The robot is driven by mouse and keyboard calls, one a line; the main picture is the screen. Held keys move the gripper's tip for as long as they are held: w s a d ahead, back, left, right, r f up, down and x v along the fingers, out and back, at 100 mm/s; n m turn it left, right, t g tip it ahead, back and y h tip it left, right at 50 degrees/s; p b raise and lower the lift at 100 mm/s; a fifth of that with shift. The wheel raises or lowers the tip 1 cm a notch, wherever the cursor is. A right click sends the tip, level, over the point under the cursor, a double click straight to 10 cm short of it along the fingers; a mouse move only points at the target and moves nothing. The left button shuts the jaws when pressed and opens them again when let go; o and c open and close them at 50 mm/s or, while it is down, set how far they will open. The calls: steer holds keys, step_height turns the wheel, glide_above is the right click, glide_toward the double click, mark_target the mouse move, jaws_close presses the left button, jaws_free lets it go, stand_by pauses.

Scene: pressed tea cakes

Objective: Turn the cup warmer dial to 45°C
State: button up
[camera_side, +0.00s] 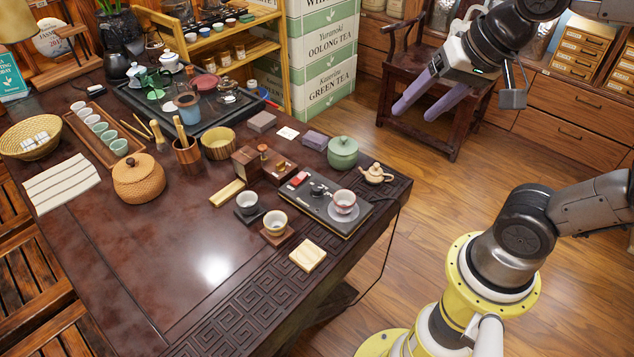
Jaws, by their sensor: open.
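The cup warmer (325,222) looks like a flat black slab near the table's right edge. A red-and-white cup (344,199) on a saucer stands on its right part. A small dark knob (317,188), which looks like the dial, sits toward its back left. The dial's markings and setting are too small to read. My gripper (414,114) is at the upper right, raised well away from the warmer, with its two lavender fingers apart and nothing between them.
A green lidded jar (343,152) and a small teapot (375,173) stand behind the warmer. Two small cups, one white (274,222), stand at its left front. Wooden boxes (247,163) lie to its left. A chair (440,125) stands beyond the table. The table's front left is clear.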

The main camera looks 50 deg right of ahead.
steer(key=w+m+g, duration=0.1)
steer(key=w+m, duration=0.4)
steer(key=w, duration=0.4)
steer(key=m+g, duration=0.4)
steer(key=g, duration=0.1)
glide_above(317, 187)
step_height(317, 187, down, 16)
step_height(317, 187, down, 15)
steer(key=shift+r, duration=0.15)
jaws_close()
